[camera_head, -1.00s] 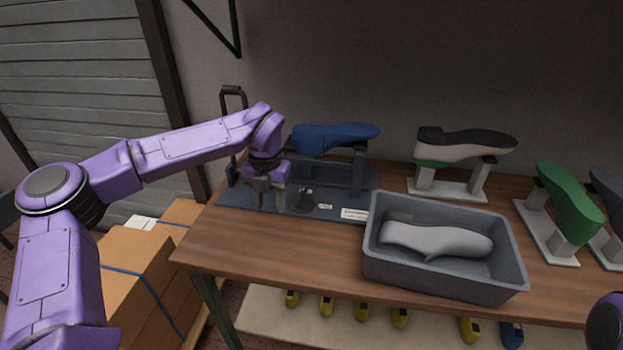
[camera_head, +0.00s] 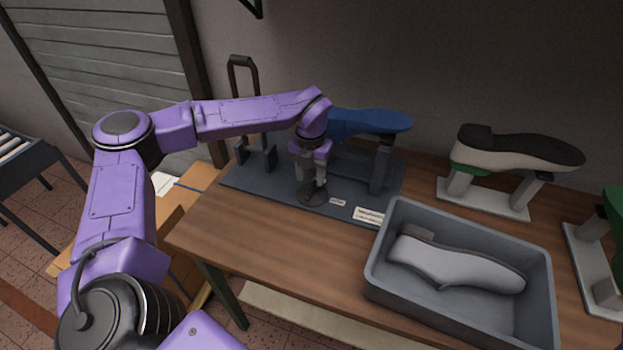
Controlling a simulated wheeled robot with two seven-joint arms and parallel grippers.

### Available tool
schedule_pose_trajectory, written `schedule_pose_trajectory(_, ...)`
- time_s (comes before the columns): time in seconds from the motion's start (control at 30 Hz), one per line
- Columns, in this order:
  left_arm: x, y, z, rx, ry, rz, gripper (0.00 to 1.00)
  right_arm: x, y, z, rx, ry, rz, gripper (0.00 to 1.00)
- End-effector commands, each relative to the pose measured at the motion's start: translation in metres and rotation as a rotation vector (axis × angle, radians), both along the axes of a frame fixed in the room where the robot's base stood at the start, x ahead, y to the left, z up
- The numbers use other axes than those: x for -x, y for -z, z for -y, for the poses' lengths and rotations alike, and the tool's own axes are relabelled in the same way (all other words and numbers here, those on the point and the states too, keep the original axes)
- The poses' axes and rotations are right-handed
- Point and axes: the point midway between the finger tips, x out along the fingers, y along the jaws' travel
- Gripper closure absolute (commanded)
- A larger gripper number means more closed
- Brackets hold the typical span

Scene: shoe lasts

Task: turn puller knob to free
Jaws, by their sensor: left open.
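The puller is a dark base plate (camera_head: 245,179) on the wooden bench, with a blue last (camera_head: 370,121) held sole up on its posts and a tall dark lever handle (camera_head: 242,75) at its left. The puller knob (camera_head: 313,194) is a dark round piece near the plate's front edge, beside small white labels. My left gripper (camera_head: 319,181) points down right over the knob, its fingers apart. The fingertips hide part of the knob, and I cannot tell whether they touch it. My right gripper is out of view.
A grey bin (camera_head: 377,277) with a grey last (camera_head: 455,264) inside stands to the right of the puller. A white-and-black shoe (camera_head: 515,152) sits on a stand (camera_head: 485,197) behind it, and a green last is at the right edge. The bench's front left (camera_head: 225,225) is clear.

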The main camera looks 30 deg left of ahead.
Motion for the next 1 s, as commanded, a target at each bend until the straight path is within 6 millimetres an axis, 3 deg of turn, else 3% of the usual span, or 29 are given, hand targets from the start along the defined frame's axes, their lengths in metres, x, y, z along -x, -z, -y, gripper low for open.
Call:
schedule_pose_trajectory(0.2,0.000,0.031,-0.001,-0.001,-0.002,-0.001,0.54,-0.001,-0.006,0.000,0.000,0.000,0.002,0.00)
schedule_pose_trajectory(0.5,0.000,0.035,-0.001,0.000,-0.001,0.001,0.54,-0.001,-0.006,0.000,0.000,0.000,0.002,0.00)
schedule_pose_trajectory(0.63,0.000,0.035,-0.001,0.000,-0.001,0.001,0.97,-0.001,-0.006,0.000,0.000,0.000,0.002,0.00)
schedule_pose_trajectory(0.67,0.000,0.035,-0.001,0.000,-0.002,0.001,1.00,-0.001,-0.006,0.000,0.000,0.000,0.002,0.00)
schedule_pose_trajectory(1.0,-0.001,0.034,-0.001,-0.001,0.030,0.003,1.00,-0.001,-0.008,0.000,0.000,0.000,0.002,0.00)
